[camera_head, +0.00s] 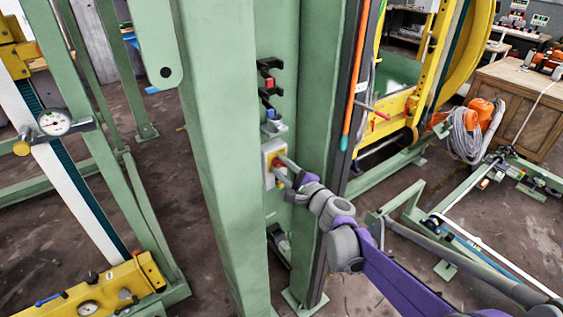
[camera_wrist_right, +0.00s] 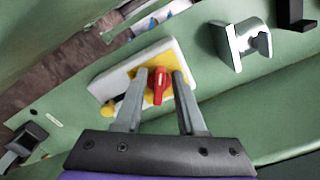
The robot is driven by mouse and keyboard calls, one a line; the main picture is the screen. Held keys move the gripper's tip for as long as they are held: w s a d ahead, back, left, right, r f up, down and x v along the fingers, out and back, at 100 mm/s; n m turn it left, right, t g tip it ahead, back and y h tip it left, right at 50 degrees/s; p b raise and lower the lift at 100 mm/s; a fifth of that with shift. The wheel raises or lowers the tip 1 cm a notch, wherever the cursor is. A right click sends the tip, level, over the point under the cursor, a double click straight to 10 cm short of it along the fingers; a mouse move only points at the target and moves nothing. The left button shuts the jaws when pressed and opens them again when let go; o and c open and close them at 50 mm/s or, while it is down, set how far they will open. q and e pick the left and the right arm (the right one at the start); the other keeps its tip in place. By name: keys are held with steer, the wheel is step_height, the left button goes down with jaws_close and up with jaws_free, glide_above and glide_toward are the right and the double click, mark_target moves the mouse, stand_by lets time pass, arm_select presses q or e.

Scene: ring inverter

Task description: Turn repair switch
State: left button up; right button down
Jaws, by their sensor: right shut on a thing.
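The repair switch is a white box (camera_head: 267,170) with a yellow plate and a red knob, mounted on the inner face of a green column. In the right wrist view the white box (camera_wrist_right: 101,88) appears tilted, with the red knob (camera_wrist_right: 159,88) upright near the middle of the yellow plate (camera_wrist_right: 120,77). My right gripper (camera_head: 279,170) reaches the switch from the right. Its two grey fingers (camera_wrist_right: 157,84) stand on either side of the red knob and are shut on it. The fingers partly cover the plate. My left gripper is not in view.
Yellow machinery (camera_head: 420,70), an orange device with coiled cable (camera_head: 480,125) and a wooden crate (camera_head: 515,100) stand to the right.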

steer(key=n+p, duration=0.1)
steer(key=n, duration=0.2)
steer(key=shift+f+n, duration=0.1)
steer(key=shift+n, duration=0.2)
steer(key=shift+f+n+p, duration=0.25)
steer(key=shift+n+p, duration=0.55)
steer(key=shift+n, duration=0.6)
steer(key=c, duration=0.9)
jaws_free()
steer(key=b+v, duration=0.1)
steer(key=v, duration=1)
steer(key=shift+a, duration=0.1)
